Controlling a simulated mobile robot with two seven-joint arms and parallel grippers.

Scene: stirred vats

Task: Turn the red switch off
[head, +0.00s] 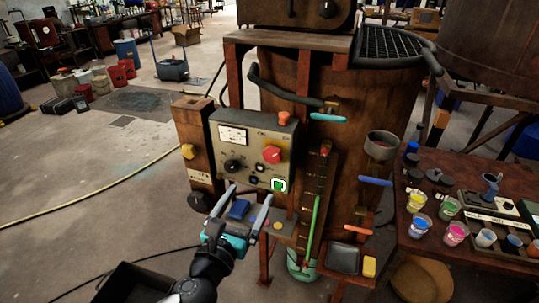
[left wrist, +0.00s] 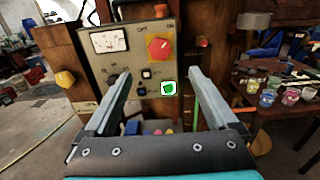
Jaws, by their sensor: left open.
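The red switch (head: 272,154) is a large red knob on the right side of a grey control panel (head: 222,148). It also shows in the left wrist view (left wrist: 160,48), near the panel's upper right, under small lettering that seems to read OFF and ON. My left gripper (head: 249,192) is open and empty, low in front of the panel. In the left wrist view its two fingers (left wrist: 160,92) point at the panel, with the red knob beyond and above the gap, apart from both. My right gripper is in neither view.
A lit green button (head: 279,185) sits at the panel's lower right, and a black knob (head: 232,166) at its left. An orange button (head: 284,118) tops the panel. A yellow knob (head: 188,151) is on the post at left. A table (head: 471,245) with paint cups stands right.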

